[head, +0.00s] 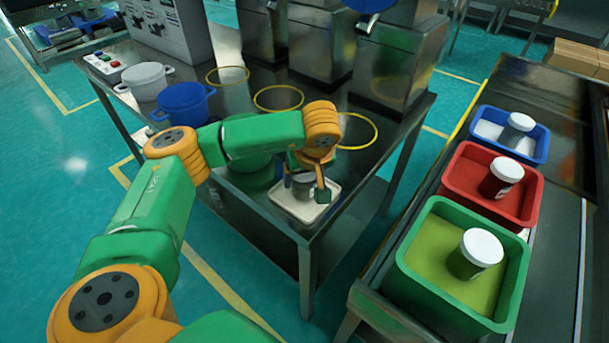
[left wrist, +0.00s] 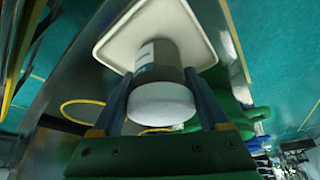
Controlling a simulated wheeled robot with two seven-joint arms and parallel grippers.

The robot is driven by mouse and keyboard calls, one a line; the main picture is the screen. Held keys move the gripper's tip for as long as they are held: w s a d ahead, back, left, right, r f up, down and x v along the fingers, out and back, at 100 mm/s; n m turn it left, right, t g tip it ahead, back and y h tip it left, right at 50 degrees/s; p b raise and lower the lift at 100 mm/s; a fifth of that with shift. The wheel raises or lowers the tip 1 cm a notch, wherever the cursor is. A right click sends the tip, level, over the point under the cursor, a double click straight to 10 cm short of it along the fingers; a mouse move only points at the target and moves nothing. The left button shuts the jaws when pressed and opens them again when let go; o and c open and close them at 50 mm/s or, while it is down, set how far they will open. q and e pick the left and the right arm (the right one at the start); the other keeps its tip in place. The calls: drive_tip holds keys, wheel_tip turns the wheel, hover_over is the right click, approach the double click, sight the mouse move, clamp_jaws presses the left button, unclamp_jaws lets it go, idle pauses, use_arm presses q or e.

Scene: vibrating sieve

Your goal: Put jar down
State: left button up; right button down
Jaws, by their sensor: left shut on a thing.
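A jar (head: 302,184) with a grey body is between the fingers of my left gripper (head: 305,188), over the small white tray (head: 291,207) at the table's near corner. In the left wrist view the same jar (left wrist: 160,65) shows a white lid facing the camera and a pale label. The two fingers of my left gripper (left wrist: 162,92) press on its sides. The tray (left wrist: 116,42) lies behind the jar there. I cannot tell whether the jar's base touches the tray. My right gripper is not in view.
Blue (head: 540,143), red (head: 532,205) and green (head: 513,285) bins on the right bench each hold a white-lidded jar. A white pot (head: 146,80) and a blue pot (head: 184,103) stand at the table's left. Yellow rings (head: 278,97) mark the tabletop below the machines (head: 400,60).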

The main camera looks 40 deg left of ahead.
use_arm(q)
drive_tip(key=shift+f, duration=0.15)
drive_tip(key=o, duration=1.3)
drive_tip(key=shift+r, duration=0.3)
drive_tip(key=shift+s+d+r, duration=0.1)
drive_tip(key=shift+d+r, duration=0.1)
drive_tip(key=shift+r, duration=0.15)
drive_tip(key=p+v, duration=0.2)
drive_tip(key=v, duration=0.9)
